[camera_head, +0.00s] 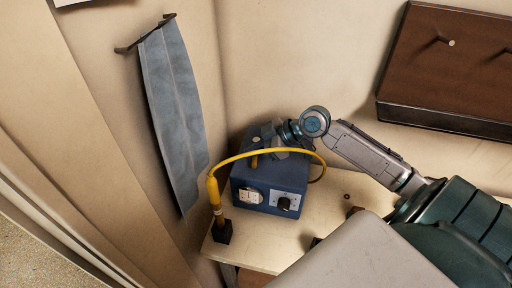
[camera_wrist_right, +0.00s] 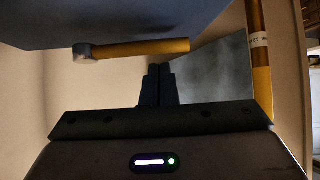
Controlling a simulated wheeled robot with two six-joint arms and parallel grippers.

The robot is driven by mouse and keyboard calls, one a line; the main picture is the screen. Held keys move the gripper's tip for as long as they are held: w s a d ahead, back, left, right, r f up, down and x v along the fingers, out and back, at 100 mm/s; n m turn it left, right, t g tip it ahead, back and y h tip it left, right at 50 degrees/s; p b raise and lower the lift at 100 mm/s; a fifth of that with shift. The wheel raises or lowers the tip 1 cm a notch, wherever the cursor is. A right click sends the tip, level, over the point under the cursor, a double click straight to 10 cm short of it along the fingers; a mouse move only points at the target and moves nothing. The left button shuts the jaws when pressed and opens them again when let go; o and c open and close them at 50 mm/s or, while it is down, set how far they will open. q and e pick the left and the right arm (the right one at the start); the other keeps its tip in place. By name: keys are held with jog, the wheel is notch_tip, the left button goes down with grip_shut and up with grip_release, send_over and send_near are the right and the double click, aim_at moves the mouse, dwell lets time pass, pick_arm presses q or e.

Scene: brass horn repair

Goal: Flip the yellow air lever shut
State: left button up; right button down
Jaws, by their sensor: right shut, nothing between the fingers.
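The yellow air lever (camera_wrist_right: 140,48) shows in the right wrist view as a yellow bar with a grey round pivot at its left end, beside a dark blue surface. In the head view a short yellow piece, probably the lever (camera_head: 254,162), shows on the left of the blue box (camera_head: 262,182), by the hose. My right gripper (camera_wrist_right: 159,68) is shut and empty, its fingertips just below the bar's right half in the wrist view; I cannot tell whether they touch it. In the head view the right gripper (camera_head: 272,137) is over the back of the box. My left gripper is not in view.
A yellow hose (camera_head: 288,150) arches over the box to a yellow torch (camera_head: 214,198) in a black stand (camera_head: 222,233). The box front has a white switch panel (camera_head: 250,195) and a black knob (camera_head: 284,204). A grey cloth (camera_head: 173,110) hangs on the wall at left.

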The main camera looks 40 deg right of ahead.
jog(key=shift+s+d+f, duration=0.25)
jog(key=shift+d, duration=0.05)
jog(key=shift+f, duration=0.1)
jog(key=shift+d+n+g+b, duration=0.1)
jog(key=shift+n+g+b, duration=0.2)
jog(key=shift+n+b, duration=0.2)
jog(key=shift+d+y, duration=0.1)
jog(key=shift+y, duration=0.2)
jog(key=shift+n, duration=0.3)
